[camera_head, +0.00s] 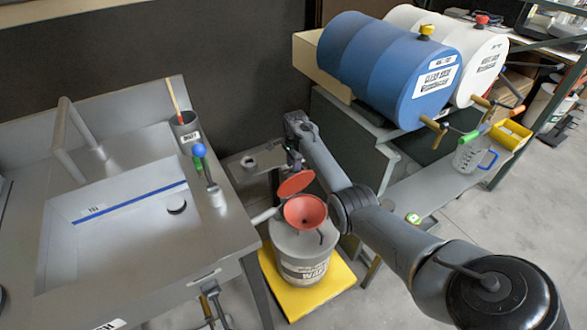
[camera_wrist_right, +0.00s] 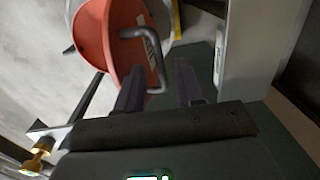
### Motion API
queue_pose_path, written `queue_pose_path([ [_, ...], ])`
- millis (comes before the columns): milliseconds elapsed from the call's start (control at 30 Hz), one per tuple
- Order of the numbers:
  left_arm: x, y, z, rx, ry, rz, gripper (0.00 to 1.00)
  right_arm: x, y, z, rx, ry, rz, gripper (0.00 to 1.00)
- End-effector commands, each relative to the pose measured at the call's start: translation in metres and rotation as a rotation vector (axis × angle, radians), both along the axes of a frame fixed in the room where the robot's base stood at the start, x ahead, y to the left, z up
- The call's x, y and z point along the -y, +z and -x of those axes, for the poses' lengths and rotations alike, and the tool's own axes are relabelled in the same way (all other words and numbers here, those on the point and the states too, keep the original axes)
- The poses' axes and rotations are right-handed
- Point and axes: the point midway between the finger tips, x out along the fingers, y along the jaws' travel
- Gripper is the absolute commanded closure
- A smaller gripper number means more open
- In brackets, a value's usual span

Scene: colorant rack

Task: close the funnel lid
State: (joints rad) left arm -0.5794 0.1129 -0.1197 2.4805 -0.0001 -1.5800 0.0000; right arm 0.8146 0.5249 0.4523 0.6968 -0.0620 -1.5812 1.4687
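The red funnel (camera_head: 305,212) sits on top of a grey drum (camera_head: 302,256). Its round red lid (camera_head: 295,183) stands raised and tilted behind the bowl, so the funnel is open. In the right wrist view the lid (camera_wrist_right: 100,40) shows large with a bent grey handle (camera_wrist_right: 159,65). My right gripper (camera_head: 292,160) is just behind and above the lid in the head view. In the wrist view its fingers (camera_wrist_right: 158,80) are apart, with the handle's end near the gap between them; contact cannot be told. My left gripper is not in view.
The drum stands on a yellow platform (camera_head: 338,288). A metal sink bench (camera_head: 215,235) with a cup and tools is left. Blue (camera_head: 375,65) and white (camera_head: 480,50) barrels lie on a stand at the right. My right forearm spans the space right of the funnel.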

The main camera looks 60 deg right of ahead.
Motion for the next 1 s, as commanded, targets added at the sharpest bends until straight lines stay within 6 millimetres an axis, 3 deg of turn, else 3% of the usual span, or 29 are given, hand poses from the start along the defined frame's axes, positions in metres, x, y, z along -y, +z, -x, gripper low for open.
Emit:
queue_pose_path([
  [400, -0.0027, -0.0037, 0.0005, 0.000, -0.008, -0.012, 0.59, 0.0003, -0.0065, -0.0003, 0.001, -0.001, 0.000, 0.63],
  [667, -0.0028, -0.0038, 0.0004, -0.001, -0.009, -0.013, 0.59, 0.0002, -0.0066, -0.0003, 0.000, -0.001, 0.000, 1.00],
  [1000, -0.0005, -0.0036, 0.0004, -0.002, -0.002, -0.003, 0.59, 0.0000, -0.0068, -0.0003, 0.000, -0.001, 0.000, 1.00],
])
